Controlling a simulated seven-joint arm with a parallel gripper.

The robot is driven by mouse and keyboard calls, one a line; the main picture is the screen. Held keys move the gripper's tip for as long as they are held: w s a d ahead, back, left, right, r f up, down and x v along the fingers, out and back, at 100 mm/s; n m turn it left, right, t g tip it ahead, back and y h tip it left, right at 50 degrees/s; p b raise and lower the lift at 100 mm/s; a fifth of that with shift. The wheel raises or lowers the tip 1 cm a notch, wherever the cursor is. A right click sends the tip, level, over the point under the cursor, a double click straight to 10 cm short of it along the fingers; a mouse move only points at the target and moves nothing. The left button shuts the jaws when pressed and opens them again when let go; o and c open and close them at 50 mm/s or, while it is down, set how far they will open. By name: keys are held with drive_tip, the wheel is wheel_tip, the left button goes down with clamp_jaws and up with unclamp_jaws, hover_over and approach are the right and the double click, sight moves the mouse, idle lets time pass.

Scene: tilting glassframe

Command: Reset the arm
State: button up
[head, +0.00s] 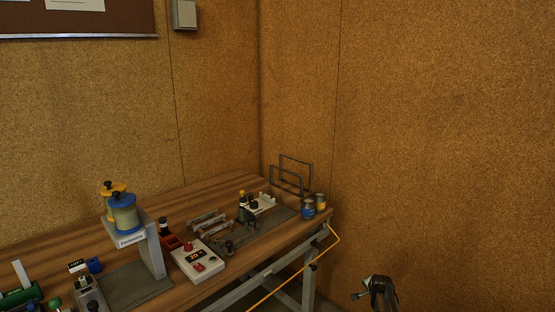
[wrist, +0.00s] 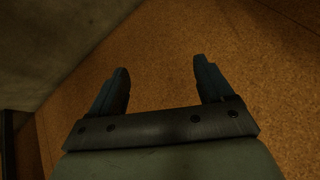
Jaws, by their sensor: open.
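My gripper (wrist: 161,70) shows in the wrist view with its two dark fingers spread wide apart. Nothing is between them, and only brown corkboard-like wall shows beyond the fingertips. In the head view, part of my arm's end (head: 377,290) shows at the bottom, right of the workbench and clear of it. Its fingers are too small there to make out well. Thin dark metal frames (head: 295,172) stand upright at the bench's far right corner, well away from my gripper.
The wooden workbench (head: 190,200) holds a grey stand with blue and yellow spools (head: 123,213), a white control box (head: 198,259), metal fixtures (head: 208,222) and small cans (head: 308,207). A yellow cable (head: 291,281) hangs at its right edge. Walls close in the corner; space right of the bench looks free.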

drive_tip(key=s+a+f+n+g+y, duration=0.1)
drive_tip(key=s+a+f+n+g, duration=0.1)
drive_tip(key=s+a+f, duration=0.55)
drive_tip(key=s+a+f+n+g, duration=0.25)
drive_tip(key=s+f, duration=0.25)
drive_tip(key=s, duration=0.6)
drive_tip(key=s+a+f+n+g+y, duration=0.1)
drive_tip(key=s+a+f+n+g, duration=0.1)
drive_tip(key=s+a+f, duration=0.5)
drive_tip(key=s+a+f+n+g, duration=0.1)
drive_tip(key=s+a+n+g, duration=0.1)
drive_tip(key=s, duration=1.5)
drive_tip(key=s+a+n+g, duration=0.2)
drive_tip(key=s+n+g, duration=0.2)
drive_tip(key=s, duration=1.3)
drive_tip(key=shift+s+f+n+g, duration=0.35)
drive_tip(key=shift+f+g, duration=0.05)
drive_tip(key=shift+g, duration=0.45)
